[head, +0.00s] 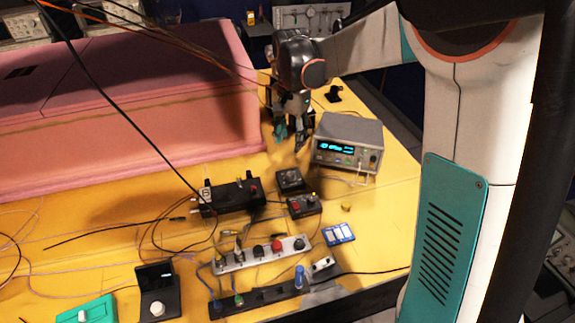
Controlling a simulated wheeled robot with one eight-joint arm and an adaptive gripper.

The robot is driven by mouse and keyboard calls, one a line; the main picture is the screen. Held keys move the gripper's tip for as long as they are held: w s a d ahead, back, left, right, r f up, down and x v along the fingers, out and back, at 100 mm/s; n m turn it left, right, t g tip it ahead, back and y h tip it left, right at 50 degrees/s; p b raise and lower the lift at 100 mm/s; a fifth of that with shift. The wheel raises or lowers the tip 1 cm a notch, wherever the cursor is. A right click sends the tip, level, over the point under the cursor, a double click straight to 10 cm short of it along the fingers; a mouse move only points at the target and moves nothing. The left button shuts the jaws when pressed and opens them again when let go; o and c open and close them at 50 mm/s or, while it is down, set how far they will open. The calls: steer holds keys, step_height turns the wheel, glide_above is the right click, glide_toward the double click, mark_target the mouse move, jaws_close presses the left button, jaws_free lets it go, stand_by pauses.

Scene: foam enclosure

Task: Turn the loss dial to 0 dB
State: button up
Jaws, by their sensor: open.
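My gripper (290,136) points down above the yellow table, near the pink enclosure's right end. Its teal-tipped fingers are apart with nothing seen between them. A small black box with a round dark knob (289,178) sits below it in the picture, apart from the fingers. Another black unit with a white knob (157,308) stands at the front left. No labels or dB marks are readable, so I cannot tell which knob is the loss dial or where it points.
A grey instrument with a lit cyan display (349,143) stands right of my gripper. A black box (233,195), a small box with red and yellow knobs (304,205) and a silver knob strip (261,254) lie nearer. The pink foam enclosure (130,140) fills the left; loose cables cross the table.

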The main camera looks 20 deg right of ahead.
mark_target(290, 174)
step_height(290, 174, down, 13)
steer(key=b, duration=0.3)
steer(key=shift+f+b, duration=0.15)
steer(key=shift+b, duration=0.2)
jaws_close()
